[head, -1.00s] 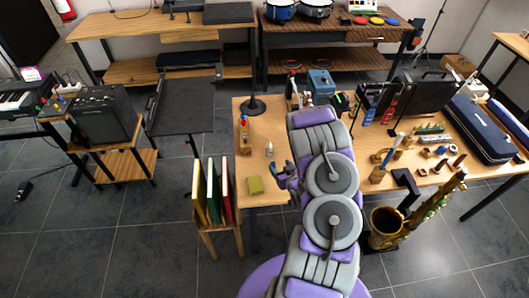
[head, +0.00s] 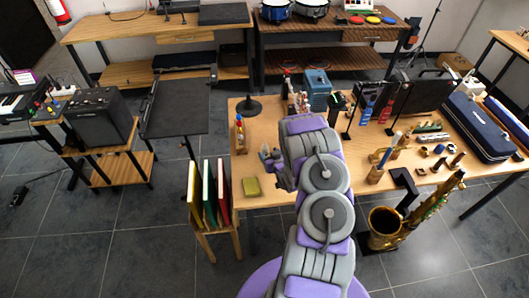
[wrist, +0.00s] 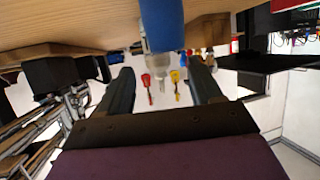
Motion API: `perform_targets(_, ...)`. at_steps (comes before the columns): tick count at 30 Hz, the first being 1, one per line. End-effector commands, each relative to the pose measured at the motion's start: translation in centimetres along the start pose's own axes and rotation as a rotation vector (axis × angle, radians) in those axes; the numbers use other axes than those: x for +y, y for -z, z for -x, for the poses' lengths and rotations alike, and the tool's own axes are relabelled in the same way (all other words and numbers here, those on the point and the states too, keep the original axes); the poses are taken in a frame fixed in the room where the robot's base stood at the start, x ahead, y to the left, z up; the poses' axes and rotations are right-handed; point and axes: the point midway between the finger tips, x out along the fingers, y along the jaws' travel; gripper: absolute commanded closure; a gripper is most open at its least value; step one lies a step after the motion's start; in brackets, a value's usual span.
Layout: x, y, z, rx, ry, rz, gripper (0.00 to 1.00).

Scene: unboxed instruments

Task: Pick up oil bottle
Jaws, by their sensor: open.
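The likely oil bottle shows in the wrist view as a blue cylinder (wrist: 162,22) with a clear, pale end. It stands out at the top middle, just past and between my fingertips, with no clear contact. My gripper (wrist: 160,66) is open, one dark finger on each side of the picture's middle. In the head view my gripper (head: 270,159) is over the left part of the wooden table (head: 272,130). The bottle cannot be made out there; my gripper and arm cover the spot where a small pale bottle stood earlier.
A small holder with coloured items (head: 240,135) stands left of my gripper. A yellow-green pad (head: 251,187) lies near the table's front edge. A black round-based stand (head: 249,107) is behind. A rack of coloured books (head: 210,195) stands beside the table. A saxophone (head: 388,221) is at right.

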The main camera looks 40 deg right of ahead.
Motion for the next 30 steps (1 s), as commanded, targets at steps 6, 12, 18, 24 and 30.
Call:
perform_targets(6, 0.0, 0.0, -2.7, 0.002, 0.000, 0.001, 0.35)
perform_targets(12, -0.4, 0.3, -3.9, 0.004, -0.002, 0.007, 0.35)
perform_targets(18, 0.0, 0.2, -4.0, 0.001, -0.002, 0.004, 0.36)
perform_targets(24, 0.2, 0.1, -4.1, 0.000, -0.002, 0.002, 0.55)
perform_targets(30, 0.1, 0.1, -4.0, 0.001, -0.002, 0.002, 0.75)
